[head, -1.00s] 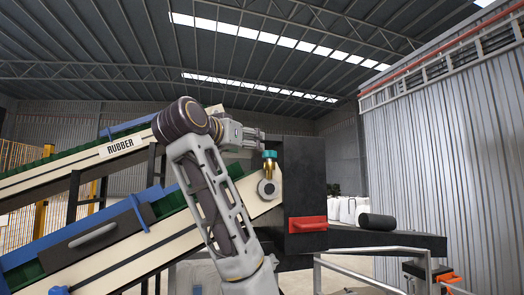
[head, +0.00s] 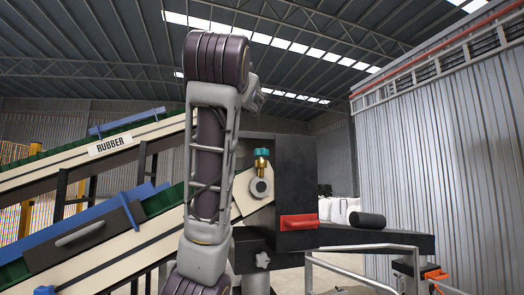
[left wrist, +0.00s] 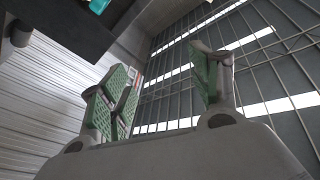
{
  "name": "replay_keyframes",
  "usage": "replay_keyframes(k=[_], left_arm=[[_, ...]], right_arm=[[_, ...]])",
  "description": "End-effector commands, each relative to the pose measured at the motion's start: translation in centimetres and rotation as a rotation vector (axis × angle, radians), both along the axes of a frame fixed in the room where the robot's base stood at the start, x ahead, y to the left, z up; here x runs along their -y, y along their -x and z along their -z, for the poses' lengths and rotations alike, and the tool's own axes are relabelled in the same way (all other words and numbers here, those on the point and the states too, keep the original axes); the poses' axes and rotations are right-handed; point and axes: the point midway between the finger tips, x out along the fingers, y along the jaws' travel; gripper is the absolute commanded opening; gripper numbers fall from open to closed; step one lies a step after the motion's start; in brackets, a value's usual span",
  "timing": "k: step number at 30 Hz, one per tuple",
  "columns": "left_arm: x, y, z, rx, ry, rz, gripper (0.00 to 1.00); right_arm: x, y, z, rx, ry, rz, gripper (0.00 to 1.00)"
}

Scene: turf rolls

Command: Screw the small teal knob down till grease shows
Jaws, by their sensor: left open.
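The small teal knob (head: 262,152) sits on top of a brass fitting (head: 261,168), above a round grey bearing end (head: 260,187) on the conveyor's side. A bit of teal also shows at the top left edge of the left wrist view (left wrist: 97,5). My left gripper (left wrist: 165,78) is open and empty, its green-padded fingers wide apart, with the roof behind them. It is apart from the knob. In the head view my raised left arm mostly hides this gripper. No grease can be made out at this size. My right gripper is not in view.
A dark housing (head: 290,165) with a red handle (head: 298,222) stands right of the knob. A black roll (head: 367,219) lies on the dark table (head: 380,238). Conveyors, one labelled RUBBER (head: 110,146), slope at left. A railing (head: 350,272) stands at front right. The space above the knob is clear.

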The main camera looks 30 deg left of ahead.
Motion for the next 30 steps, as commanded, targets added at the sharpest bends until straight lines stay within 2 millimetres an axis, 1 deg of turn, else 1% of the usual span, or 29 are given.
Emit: replay_keyframes(k=[5,8,15,18,21,30], left_arm=[[1.3,-2.1,1.2,-0.047,-0.043,-0.083,0.62],[1.9,-3.6,2.2,-0.071,-0.05,-0.124,0.62],[3.0,-7.7,5.8,-0.105,-0.001,-0.203,0.62],[3.5,-8.8,7.1,-0.097,0.048,-0.215,0.62],[3.6,-9.5,7.9,-0.075,0.114,-0.222,0.62],[2.9,-9.5,8.9,0.052,0.366,-0.22,0.62]], right_arm=[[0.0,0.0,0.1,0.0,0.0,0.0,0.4],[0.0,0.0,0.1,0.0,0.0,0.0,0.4],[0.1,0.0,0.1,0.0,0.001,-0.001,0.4],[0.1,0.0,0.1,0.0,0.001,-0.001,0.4],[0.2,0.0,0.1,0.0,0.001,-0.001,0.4],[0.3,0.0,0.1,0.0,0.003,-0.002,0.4]])
